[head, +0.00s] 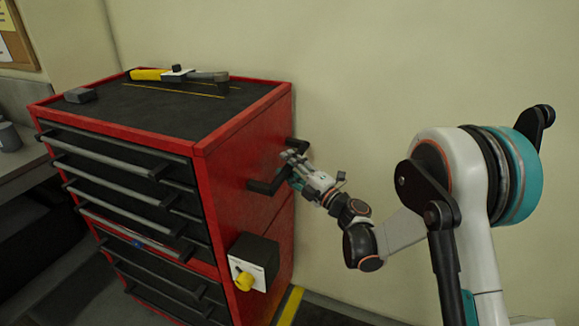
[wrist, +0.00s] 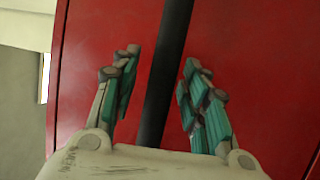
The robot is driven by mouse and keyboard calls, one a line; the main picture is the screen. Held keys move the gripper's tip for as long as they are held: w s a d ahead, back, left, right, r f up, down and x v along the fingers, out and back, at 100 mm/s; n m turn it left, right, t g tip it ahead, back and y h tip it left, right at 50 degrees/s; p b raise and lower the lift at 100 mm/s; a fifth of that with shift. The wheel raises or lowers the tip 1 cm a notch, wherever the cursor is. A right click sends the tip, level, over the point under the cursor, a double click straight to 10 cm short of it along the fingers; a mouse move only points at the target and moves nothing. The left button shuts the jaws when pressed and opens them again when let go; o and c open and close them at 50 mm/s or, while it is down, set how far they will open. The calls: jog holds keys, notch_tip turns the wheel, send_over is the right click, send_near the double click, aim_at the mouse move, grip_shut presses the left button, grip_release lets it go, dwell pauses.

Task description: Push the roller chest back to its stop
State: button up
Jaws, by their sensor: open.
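The red roller chest (head: 228,225) stands left of centre in the head view, with dark drawers on its front and a black top. A black bar handle (head: 271,184) sticks out from its right side. My gripper (head: 292,160) is at that handle, at the chest's right side. In the wrist view the open fingers of my gripper (wrist: 155,95) lie on either side of the black handle bar (wrist: 166,75), with gaps to it on both sides. The red chest panel (wrist: 245,60) fills most of that view. The stop cannot be made out.
A black box with a yellow knob (head: 244,280) is mounted low on the chest's right side. A yellow-handled tool (head: 150,74) and a grey block (head: 80,95) lie on top. A yellow floor line (head: 291,305) runs beside the chest. A grey bench (head: 22,158) stands at left.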

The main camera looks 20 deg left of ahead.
grip_shut()
jog(key=a, duration=0.3)
jog(key=shift+w, duration=0.1)
grip_release()
jog(key=v, duration=1.2)
